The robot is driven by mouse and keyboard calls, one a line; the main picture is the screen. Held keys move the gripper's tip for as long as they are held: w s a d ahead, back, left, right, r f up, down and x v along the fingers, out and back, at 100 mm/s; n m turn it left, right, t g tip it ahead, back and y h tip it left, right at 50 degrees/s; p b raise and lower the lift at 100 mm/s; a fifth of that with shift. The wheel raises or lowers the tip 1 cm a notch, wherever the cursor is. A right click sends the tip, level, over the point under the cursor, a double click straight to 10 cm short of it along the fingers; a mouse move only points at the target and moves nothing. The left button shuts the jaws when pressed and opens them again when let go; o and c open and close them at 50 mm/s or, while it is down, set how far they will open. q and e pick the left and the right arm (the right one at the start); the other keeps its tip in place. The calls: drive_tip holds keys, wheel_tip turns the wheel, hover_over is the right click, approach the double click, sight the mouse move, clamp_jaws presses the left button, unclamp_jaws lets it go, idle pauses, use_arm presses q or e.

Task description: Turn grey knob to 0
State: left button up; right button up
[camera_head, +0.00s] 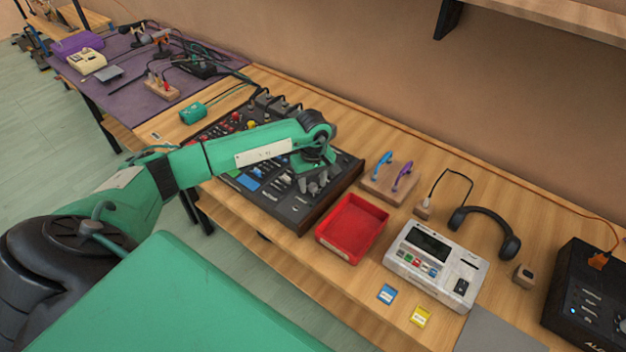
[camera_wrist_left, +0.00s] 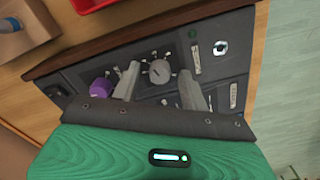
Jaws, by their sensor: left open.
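The grey knob (camera_wrist_left: 159,71) sits on the dark panel of the mixing console (camera_head: 301,214), inside a dial with light marks. In the left wrist view it lies between the two fingertips of my left gripper (camera_wrist_left: 158,76), with a gap on each side. I cannot tell which number its pointer is on. In the head view my left gripper (camera_head: 311,184) hangs low over the right part of the console, pointing down. It is open and empty. The knob cannot be made out there. My right gripper is not in view.
A purple knob (camera_wrist_left: 101,88) is close beside the left finger in the wrist view. A red tray (camera_head: 354,228) stands right of the console. A wooden block with blue and purple handles (camera_head: 390,182) is behind it. A white device (camera_head: 436,262) and headphones (camera_head: 485,230) are further right.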

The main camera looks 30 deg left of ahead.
use_arm(q)
clamp_jaws()
